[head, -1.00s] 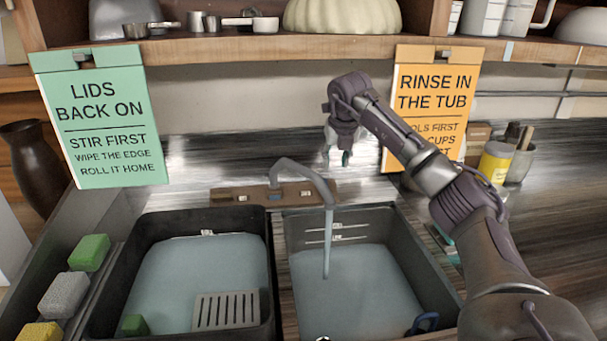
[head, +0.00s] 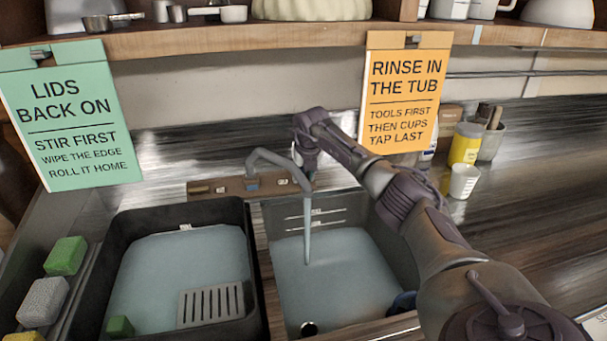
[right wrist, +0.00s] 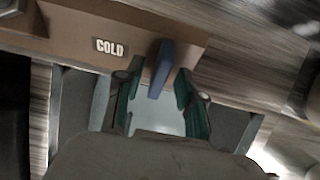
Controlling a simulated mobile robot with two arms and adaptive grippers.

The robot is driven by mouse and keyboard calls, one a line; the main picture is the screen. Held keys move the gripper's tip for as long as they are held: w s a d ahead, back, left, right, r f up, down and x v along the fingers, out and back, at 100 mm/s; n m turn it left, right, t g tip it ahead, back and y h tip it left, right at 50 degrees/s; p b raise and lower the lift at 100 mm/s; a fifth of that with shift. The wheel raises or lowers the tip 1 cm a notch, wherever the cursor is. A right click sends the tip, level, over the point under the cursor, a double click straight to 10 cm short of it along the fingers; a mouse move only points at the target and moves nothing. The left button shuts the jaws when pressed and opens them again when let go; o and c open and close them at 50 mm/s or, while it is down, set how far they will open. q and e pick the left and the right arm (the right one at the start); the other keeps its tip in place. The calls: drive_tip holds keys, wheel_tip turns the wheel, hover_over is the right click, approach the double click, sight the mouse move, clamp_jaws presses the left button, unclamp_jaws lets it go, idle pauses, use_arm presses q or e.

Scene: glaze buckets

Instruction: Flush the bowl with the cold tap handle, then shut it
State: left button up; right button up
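The tap (head: 279,160) stands behind two sink bowls, and its stream (head: 308,235) runs into the right bowl (head: 335,322). That bowl holds pale water, with a dark round drain at the front. The cold handle is a blue lever (right wrist: 161,70) beside the COLD label (right wrist: 110,47) in the right wrist view. My right gripper (right wrist: 158,80) is open, with a green-padded finger on each side of the lever and visible gaps. In the head view my right gripper (head: 309,170) is by the right end of the tap base, hiding the handle there. My left gripper is not in view.
The left basin (head: 95,270) holds water, a slotted grey piece (head: 210,304) and a green block. Sponges (head: 65,256) line its left edge. A white cup (head: 463,181) and yellow jar (head: 465,145) stand right of my arm. A shelf (head: 220,42) hangs above.

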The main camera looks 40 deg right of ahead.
drive_tip(key=shift+w+f, duration=0.1)
drive_tip(key=shift+f, duration=0.1)
clamp_jaws()
